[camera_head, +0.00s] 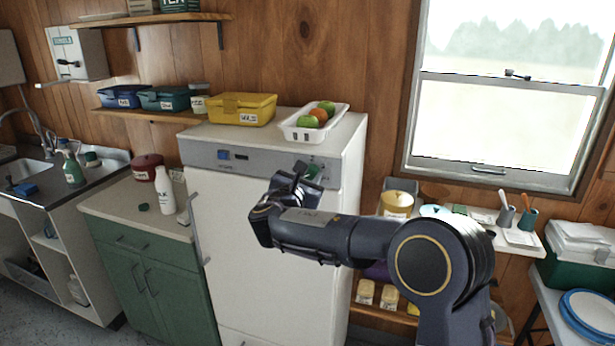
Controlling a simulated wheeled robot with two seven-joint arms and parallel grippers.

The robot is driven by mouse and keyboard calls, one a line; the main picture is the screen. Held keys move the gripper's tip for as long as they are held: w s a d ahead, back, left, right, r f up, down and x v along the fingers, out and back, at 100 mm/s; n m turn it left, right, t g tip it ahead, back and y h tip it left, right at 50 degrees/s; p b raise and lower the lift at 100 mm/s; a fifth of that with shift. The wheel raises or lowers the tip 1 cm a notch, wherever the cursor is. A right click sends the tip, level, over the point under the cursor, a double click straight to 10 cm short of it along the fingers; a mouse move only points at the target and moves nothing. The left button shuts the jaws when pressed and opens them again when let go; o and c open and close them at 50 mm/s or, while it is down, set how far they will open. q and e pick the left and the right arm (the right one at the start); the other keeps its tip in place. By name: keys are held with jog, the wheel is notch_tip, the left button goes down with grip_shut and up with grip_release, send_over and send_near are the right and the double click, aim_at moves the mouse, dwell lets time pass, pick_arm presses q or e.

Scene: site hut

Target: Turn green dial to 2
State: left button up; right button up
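The green dial (313,171) is on the right part of the grey control strip (209,153) along the top front of the white fridge (232,232). My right gripper (300,172) is right at the dial, on its left side in the picture. The gripper and wrist hide part of the dial. I cannot tell whether the fingers touch it or how far apart they are. The dial's pointer and numbers are too small to read. My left gripper is not in view.
On the fridge top stand a yellow box (243,109) and a white basket (297,134) with fruit. A white bottle (166,191) and a dark red pot (147,166) stand on the left counter.

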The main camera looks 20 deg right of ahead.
jog(key=c, duration=0.4)
jog(key=shift+f+m+b, duration=0.2)
jog(key=shift+m+b, duration=0.1)
jog(key=shift+b, duration=0.45)
jog(key=m+b, duration=0.5)
jog(key=b, duration=0.1)
jog(key=m+b, duration=0.6)
jog(key=b, duration=0.1)
jog(key=shift+s+f+b, duration=0.1)
jog(key=shift+f+b, duration=0.1)
jog(key=shift+b, duration=0.1)
jog(key=m+b, duration=0.5)
jog(key=m, duration=0.1)
jog(key=m+b, duration=0.2)
jog(key=m, duration=0.1)
jog(key=shift+m, duration=0.4)
jog(key=shift+m+b, duration=0.6)
jog(key=shift+m, duration=0.5)
